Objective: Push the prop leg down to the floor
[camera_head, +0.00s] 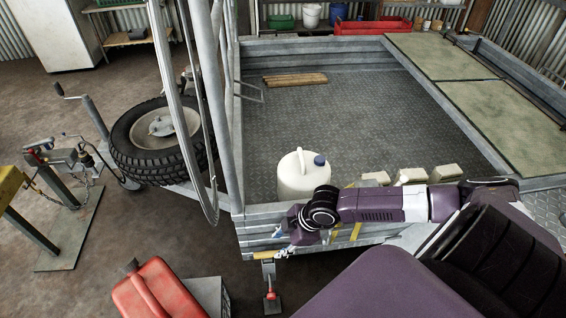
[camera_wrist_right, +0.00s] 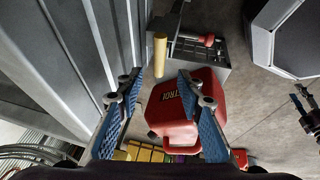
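The prop leg (camera_head: 269,271) hangs at the near corner of the trailer, upright. It has a yellow grip (camera_head: 265,254) at its top, a red lower section and a dark foot. I cannot tell whether the foot touches the floor. My right gripper (camera_head: 279,244) is beside the trailer's near wall, just above the yellow grip. In the right wrist view my right gripper (camera_wrist_right: 160,82) is open and empty. The yellow grip (camera_wrist_right: 160,55) shows in the gap just beyond its fingertips, apart from both.
A red fuel can (camera_head: 160,290) stands on the floor close to the leg, by a grey box (camera_head: 207,296). The trailer wall (camera_head: 262,234) borders the gripper closely. A white container (camera_head: 303,176) stands in the trailer bed. A spare wheel (camera_head: 157,140) is at left.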

